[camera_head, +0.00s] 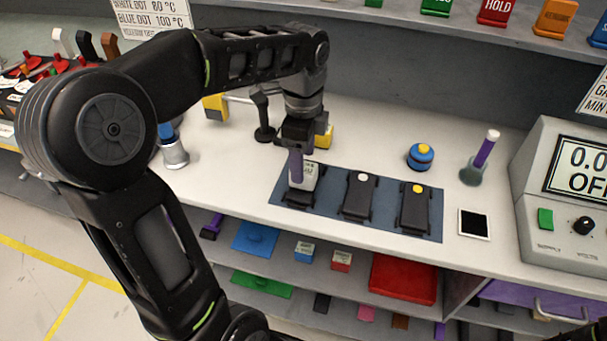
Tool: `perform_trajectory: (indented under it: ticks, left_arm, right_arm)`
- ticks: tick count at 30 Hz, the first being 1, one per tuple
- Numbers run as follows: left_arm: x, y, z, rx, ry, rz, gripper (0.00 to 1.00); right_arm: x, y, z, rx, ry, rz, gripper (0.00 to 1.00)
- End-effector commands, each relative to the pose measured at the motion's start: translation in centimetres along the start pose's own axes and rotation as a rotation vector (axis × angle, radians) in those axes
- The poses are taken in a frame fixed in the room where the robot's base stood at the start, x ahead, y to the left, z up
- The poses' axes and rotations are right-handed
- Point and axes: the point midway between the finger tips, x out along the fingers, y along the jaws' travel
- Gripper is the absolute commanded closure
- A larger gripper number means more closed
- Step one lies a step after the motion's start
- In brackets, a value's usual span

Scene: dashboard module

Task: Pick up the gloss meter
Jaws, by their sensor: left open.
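My left gripper (301,158) is open and points down above the left end of a dark blue mat (330,206). A purple upright part shows at its fingers; I cannot tell whether it belongs to the gripper. A small pale box with a dark label (304,179) is right at the fingertips, on or over a black module (298,197); the fingers partly hide it. I cannot tell whether they touch it. No readable label tells me which thing is the gloss meter. My right gripper is not in view.
Two more black modules lie on the mat, one with a white dot (359,198) and one with a yellow dot (415,208). A yellow block (325,138) is close behind my gripper. A blue jar (420,156), purple-handled tool (484,154) and grey meter (565,190) stand to the right.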

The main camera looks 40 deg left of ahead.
Motion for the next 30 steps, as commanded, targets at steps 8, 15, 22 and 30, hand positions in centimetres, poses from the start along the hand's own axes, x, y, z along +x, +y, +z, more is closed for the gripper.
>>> perform_trajectory:
  ticks: [8, 15, 22, 30]
  left_arm:
    - [3.2, -0.1, 0.0, 0.000, 0.000, 0.006, 0.36]
    - [5.2, -0.3, 0.0, 0.000, 0.000, 0.000, 0.36]
    - [5.1, -0.3, 0.0, 0.000, 0.000, 0.000, 0.36]
    - [5.1, -0.2, 0.0, 0.000, 0.000, 0.001, 0.36]
  right_arm:
    - [-0.7, -0.3, 0.0, 0.000, 0.000, 0.000, 0.64]
    - [-0.7, -0.2, 0.0, 0.000, -0.001, 0.000, 0.64]
    - [-0.6, -0.2, 0.0, 0.000, -0.001, 0.000, 0.64]
    - [-0.6, -0.2, 0.0, 0.000, -0.001, 0.000, 0.64]
